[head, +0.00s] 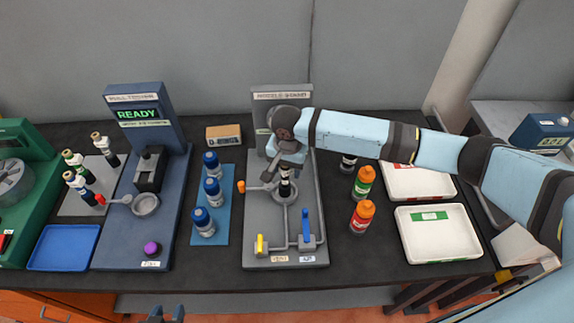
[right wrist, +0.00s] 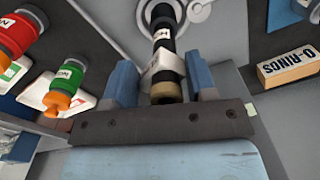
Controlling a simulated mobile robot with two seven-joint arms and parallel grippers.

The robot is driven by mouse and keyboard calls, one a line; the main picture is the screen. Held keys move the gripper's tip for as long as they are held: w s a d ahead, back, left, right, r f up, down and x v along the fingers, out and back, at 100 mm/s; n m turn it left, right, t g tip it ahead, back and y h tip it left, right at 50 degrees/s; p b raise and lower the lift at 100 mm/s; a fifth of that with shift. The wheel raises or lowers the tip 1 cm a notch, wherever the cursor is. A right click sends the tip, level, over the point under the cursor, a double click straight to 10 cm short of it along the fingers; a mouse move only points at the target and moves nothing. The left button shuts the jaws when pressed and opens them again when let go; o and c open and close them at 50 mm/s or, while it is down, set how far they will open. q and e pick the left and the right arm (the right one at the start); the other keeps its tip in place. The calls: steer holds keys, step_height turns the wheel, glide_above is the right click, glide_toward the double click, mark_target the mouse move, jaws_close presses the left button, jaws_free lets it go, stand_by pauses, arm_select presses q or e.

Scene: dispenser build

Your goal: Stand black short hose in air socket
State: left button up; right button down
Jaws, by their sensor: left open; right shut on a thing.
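My right gripper (head: 285,170) points down over the round grey dish (head: 285,194) on the grey station board (head: 262,220). A blue upright (head: 306,224) and a yellow upright (head: 260,243) stand on blocks at the board's front, beside small labels. The label by the blue one seems to mark the air socket; it is too small to read surely. My left gripper (head: 166,314) is open and empty at the bottom edge.
Green (head: 363,181) and orange-red bottles (head: 361,216) stand right of the board. Several blue bottles (head: 212,190) stand on a blue mat to its left. White trays (head: 438,234) lie at the right. An O-rings box (head: 223,134) is at the back. My right arm crosses above the table.

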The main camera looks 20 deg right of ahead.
steer(key=shift+f, duration=0.15)
steer(key=c, duration=0.7)
jaws_free()
steer(key=shift+r+p, duration=1.1)
steer(key=shift+r, duration=4.4)
